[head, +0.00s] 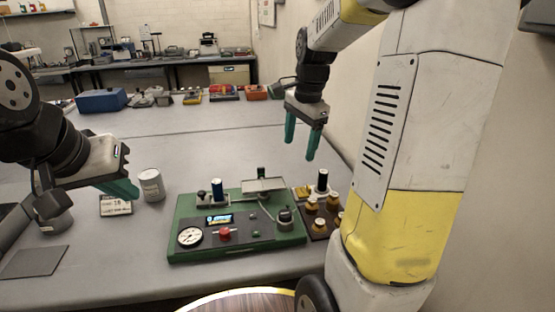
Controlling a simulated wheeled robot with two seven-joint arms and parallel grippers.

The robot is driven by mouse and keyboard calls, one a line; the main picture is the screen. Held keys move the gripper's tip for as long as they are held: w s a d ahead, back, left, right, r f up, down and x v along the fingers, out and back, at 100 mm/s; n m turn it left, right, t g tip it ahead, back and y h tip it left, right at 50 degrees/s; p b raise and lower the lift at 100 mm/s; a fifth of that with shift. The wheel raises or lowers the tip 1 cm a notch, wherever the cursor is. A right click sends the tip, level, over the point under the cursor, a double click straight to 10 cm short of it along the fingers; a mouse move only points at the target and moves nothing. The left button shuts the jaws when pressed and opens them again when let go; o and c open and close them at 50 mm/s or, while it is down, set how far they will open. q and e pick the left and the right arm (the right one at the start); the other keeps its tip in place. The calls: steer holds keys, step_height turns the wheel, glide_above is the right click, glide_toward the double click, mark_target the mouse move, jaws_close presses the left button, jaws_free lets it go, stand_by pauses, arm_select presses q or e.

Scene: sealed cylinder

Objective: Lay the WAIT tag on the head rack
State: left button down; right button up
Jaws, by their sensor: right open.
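A brown board with several brass-coloured heads and a dark, white-banded cylinder, which looks like the head rack (333,229), stands at the right of the table. No tag that I can read as WAIT shows. A small dark-framed card (115,206) with lettering too small to read stands near my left gripper. My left gripper (122,188) hovers at the left, its green fingers overlapping in view, so its opening is unclear. My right gripper (300,143) is open and empty, pointing down above the table, behind the rack.
A green test unit (185,250) with a gauge, red knob and small screen stands at the front middle. A grey can (151,186) stands left of it. A dark flat mat (33,262) lies at the front left. The table's middle is clear. A wall runs along the right.

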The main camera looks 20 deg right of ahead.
steer(key=s+a+r+n+t, duration=0.2)
steer(key=s+a+n, duration=0.2)
steer(key=s+n, duration=0.3)
steer(key=s+a+r+n+t+y, duration=0.1)
steer(key=s+a+r+n+t, duration=0.1)
steer(key=s+a+n, duration=0.2)
steer(key=shift+s+a+r+n+t+y, duration=0.35)
steer(key=shift+s+n, duration=1.25)
steer(key=shift+s, duration=1.8)
